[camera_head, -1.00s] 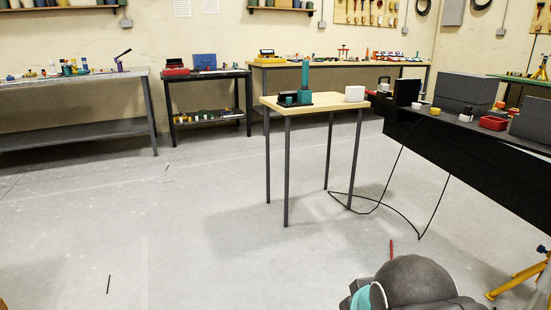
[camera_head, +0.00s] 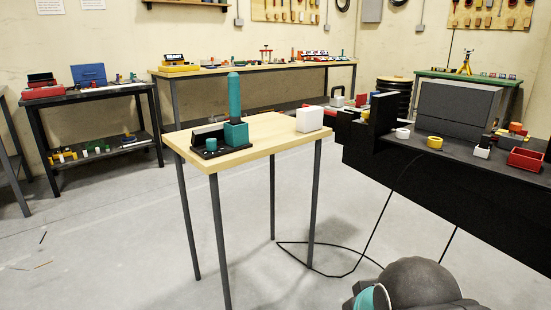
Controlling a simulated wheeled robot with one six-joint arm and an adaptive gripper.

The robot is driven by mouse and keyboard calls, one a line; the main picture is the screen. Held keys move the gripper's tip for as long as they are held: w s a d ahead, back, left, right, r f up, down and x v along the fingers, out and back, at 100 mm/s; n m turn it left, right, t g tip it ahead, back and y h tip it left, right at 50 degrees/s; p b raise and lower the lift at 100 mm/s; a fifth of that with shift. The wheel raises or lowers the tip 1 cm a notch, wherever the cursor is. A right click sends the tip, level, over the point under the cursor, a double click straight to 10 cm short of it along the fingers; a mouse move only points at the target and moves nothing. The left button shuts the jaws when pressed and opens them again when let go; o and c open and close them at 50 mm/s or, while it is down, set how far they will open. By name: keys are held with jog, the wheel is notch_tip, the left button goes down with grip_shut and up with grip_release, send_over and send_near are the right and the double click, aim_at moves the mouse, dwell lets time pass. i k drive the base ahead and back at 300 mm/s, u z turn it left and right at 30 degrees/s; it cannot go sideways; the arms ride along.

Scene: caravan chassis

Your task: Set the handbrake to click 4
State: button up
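A handbrake-like unit with a tall upright teal lever (camera_head: 235,97) stands on a wooden-topped table (camera_head: 264,150) in the head view. The lever rises from a teal block (camera_head: 236,134) on a black base plate (camera_head: 212,152). A short teal knob (camera_head: 212,145) and a dark tilted panel stand on the same plate. Any click marks are too small to read. At the bottom right I see a rounded dark grey and teal part of my own arm (camera_head: 415,285). My gripper's fingers do not show.
A white box (camera_head: 310,119) sits on the same table's right side. A black chassis (camera_head: 440,185) at the right bears a grey box, cups and a red tray (camera_head: 526,159). A black cable (camera_head: 318,270) loops on the floor. Open floor lies at the left front.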

aim_at(329, 112)
jog(key=z, duration=0.15)
jog(key=i, duration=0.9)
jog(key=z, duration=0.15)
